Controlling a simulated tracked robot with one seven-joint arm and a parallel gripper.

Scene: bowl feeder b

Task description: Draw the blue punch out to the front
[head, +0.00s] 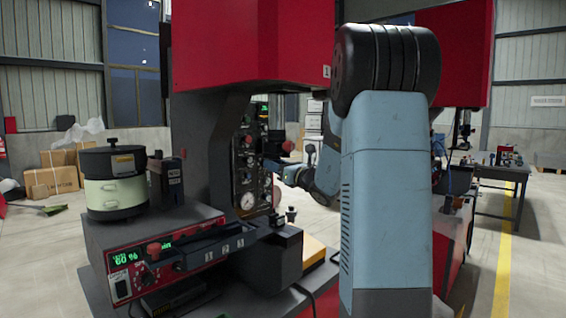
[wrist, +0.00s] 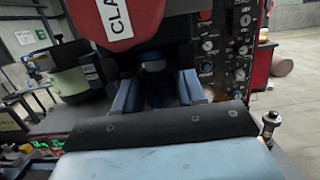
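My gripper (wrist: 158,88) shows in the wrist view with its two light blue fingers spread well apart. A dark blue part that looks like the blue punch (wrist: 153,67) stands in the gap beyond and between the fingers, below a red block with a white label. Its lower end is in shadow, and I see no clear contact with either finger. In the head view my gripper (head: 284,172) is small, in front of the press column and left of my upright arm link. I cannot make out the punch for certain there.
The labelled red block (wrist: 115,20) hangs close above my fingers. A gauge panel (head: 247,170) is on the press column. A feeder bowl (head: 114,185) stands on a red-fronted control box (head: 140,272) at left. A side table (head: 500,172) stands at right, with open floor around it.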

